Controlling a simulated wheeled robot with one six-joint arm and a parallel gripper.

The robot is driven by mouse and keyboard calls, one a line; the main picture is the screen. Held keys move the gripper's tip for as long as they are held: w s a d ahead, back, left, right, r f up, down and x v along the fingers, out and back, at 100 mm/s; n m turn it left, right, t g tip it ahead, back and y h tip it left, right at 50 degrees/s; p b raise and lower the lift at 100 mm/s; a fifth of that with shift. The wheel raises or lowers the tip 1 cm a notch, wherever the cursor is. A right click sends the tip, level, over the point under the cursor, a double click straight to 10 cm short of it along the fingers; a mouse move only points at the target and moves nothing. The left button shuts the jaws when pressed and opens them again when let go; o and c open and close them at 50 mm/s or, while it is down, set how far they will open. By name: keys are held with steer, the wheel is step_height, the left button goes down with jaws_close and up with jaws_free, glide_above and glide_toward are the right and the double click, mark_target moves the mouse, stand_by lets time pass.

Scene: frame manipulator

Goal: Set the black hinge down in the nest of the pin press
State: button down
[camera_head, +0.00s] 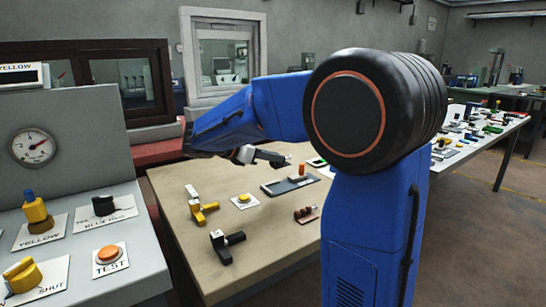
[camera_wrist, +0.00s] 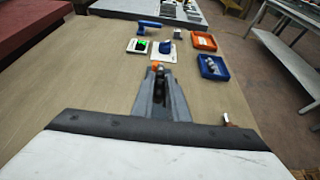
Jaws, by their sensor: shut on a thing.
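My gripper (camera_wrist: 158,80) is shut on a small dark thing (camera_wrist: 158,84), which looks like the black hinge; its shape is mostly hidden by the fingers. In the head view my gripper (camera_head: 284,162) is level above the far part of the bench. A dark flat plate (camera_head: 280,187) with an upright orange-topped piece (camera_head: 302,170) lies below and just beyond the fingertips. I cannot tell for sure if this is the pin press, and no nest shows clearly. In the wrist view a small orange spot (camera_wrist: 155,64) shows just beyond the fingertips.
On the wooden bench (camera_head: 262,255) stand a yellow fixture (camera_head: 203,212), a black fixture (camera_head: 225,244), a yellow button (camera_head: 243,199) and a brown piece (camera_head: 305,214). An orange tray (camera_wrist: 204,41) and a blue tray (camera_wrist: 213,67) lie ahead. A control console (camera_head: 70,190) borders the left.

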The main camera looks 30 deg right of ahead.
steer(key=shift+f, duration=3.7)
steer(key=c, duration=1.7)
jaws_free()
steer(key=shift+o, duration=0.2)
steer(key=shift+a, duration=0.1)
steer(key=v, duration=1.7)
steer(key=shift+s+a, duration=0.15)
